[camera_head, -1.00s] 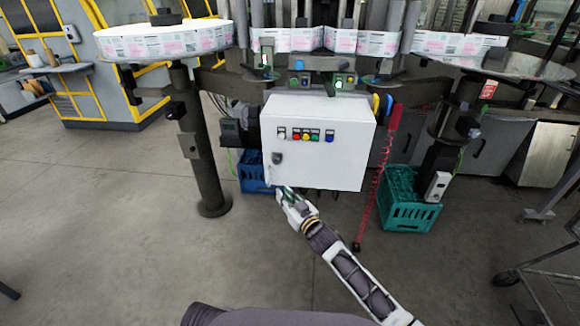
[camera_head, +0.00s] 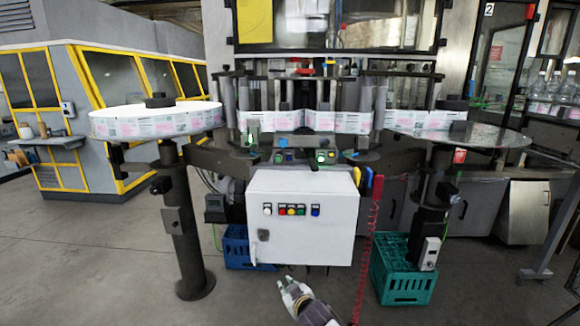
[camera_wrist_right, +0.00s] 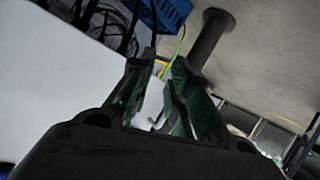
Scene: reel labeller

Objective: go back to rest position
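My right gripper (camera_head: 286,282) is just below the white control box (camera_head: 302,217) in the head view, near its lower edge. In the right wrist view its two dark fingers with green pads (camera_wrist_right: 162,75) stand apart. A pale shape shows in the gap between them; I cannot tell what it is, and nothing looks gripped. The control box has a row of coloured buttons and a small handle at its lower left. My left gripper is not in view.
The labeller's left reel table (camera_head: 150,106) and right reel table (camera_head: 490,137) flank the box. A blue crate (camera_head: 238,250) and a green crate (camera_head: 403,285) stand on the floor. A red coiled cable (camera_head: 369,250) hangs right of the box. Floor at lower left is clear.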

